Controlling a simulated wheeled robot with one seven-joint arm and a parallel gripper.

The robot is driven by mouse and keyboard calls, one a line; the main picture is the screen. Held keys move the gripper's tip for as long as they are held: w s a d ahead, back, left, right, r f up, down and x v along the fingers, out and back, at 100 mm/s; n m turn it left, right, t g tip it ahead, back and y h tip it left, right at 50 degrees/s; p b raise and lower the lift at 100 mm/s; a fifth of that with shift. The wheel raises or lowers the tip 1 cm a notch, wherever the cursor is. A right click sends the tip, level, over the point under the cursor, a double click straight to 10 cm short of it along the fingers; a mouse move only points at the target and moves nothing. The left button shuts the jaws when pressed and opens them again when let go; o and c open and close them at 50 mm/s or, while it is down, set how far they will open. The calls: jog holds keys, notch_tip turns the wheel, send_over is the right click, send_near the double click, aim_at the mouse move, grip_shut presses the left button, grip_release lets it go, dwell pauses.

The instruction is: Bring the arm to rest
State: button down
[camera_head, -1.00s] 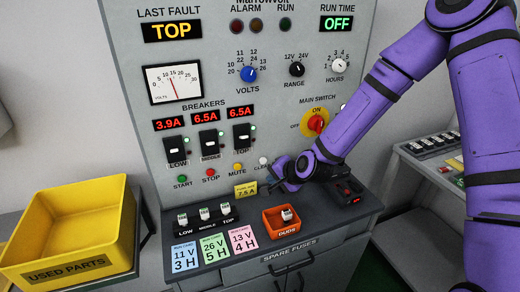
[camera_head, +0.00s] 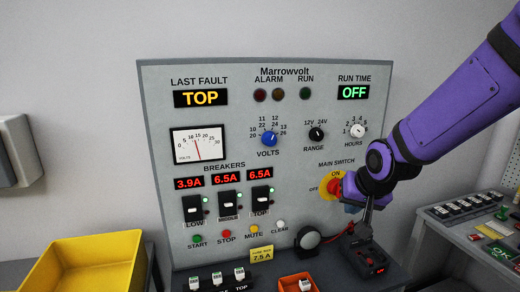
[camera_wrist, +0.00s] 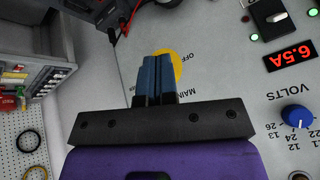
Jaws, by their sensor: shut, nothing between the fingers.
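My gripper (camera_head: 351,208) is purple and black with blue fingers, in front of the right part of the grey panel (camera_head: 290,190). It partly covers the red main switch (camera_head: 334,187) on its yellow plate. In the wrist view, the two blue fingers (camera_wrist: 155,62) lie close together with nothing between them, in front of the yellow plate (camera_wrist: 178,68). I cannot tell whether the fingers touch the switch. My arm reaches in from the upper right, bent at the wrist.
A yellow bin (camera_head: 90,265) stands at the lower left. Another bench (camera_head: 480,225) stands at the right.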

jog(key=s+d+r, duration=0.3)
jog(key=s+r, duration=0.1)
jog(key=s, duration=0.3)
jog(key=s+d+r+n, duration=0.1)
jog(key=s+d+r, duration=0.2)
jog(key=s+r, duration=0.2)
jog(key=s+d+r+h, duration=0.1)
jog(key=s+d+r, duration=0.2)
jog(key=s, duration=0.7)
jog(key=shift+s+r+n+g, duration=0.3)
jog(key=shift+r+n+g, duration=0.1)
jog(key=shift+r, duration=0.45)
